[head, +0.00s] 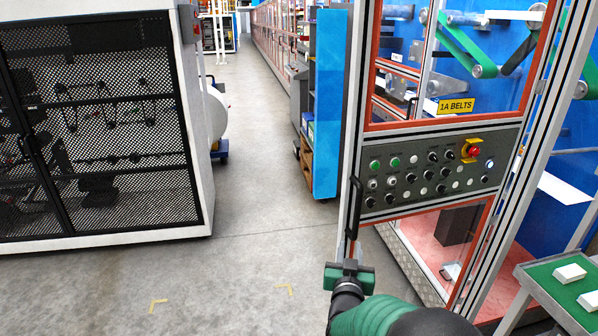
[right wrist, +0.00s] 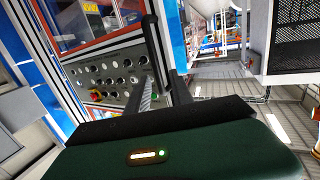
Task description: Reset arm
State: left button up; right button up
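My right gripper (head: 349,262) is low in the middle of the head view, just below a black vertical door handle (head: 354,208) on the framed machine door. In the right wrist view, its two fingers (right wrist: 161,92) stand apart. The black handle (right wrist: 155,48) runs down toward the gap between them. I cannot tell whether the fingers touch it. No other object shows in the fingers. My left gripper is in neither view.
A control panel (head: 432,168) with buttons and a red knob is right of the handle. A black mesh cabinet (head: 100,130) stands at left. A green-topped cart (head: 560,290) with white blocks is at lower right. Grey floor (head: 250,220) lies clear between cabinet and machine.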

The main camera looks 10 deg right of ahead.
jog(key=s+f+n+g+y, duration=0.1)
jog(key=s+f+g, duration=0.3)
jog(key=s, duration=0.6)
jog(key=s+a+f+n+g+y, duration=0.1)
jog(key=s+f+g, duration=0.4)
jog(key=s, duration=0.5)
jog(key=s+f+n+g+y, duration=0.1)
jog(key=s+f+g+y, duration=0.2)
jog(key=s+f, duration=0.3)
jog(key=shift+s+a+n+g, duration=0.3)
jog(key=shift+s+g, duration=0.6)
jog(key=shift+s, duration=1.65)
jog(key=shift+d, duration=0.25)
jog(key=shift+a, duration=0.15)
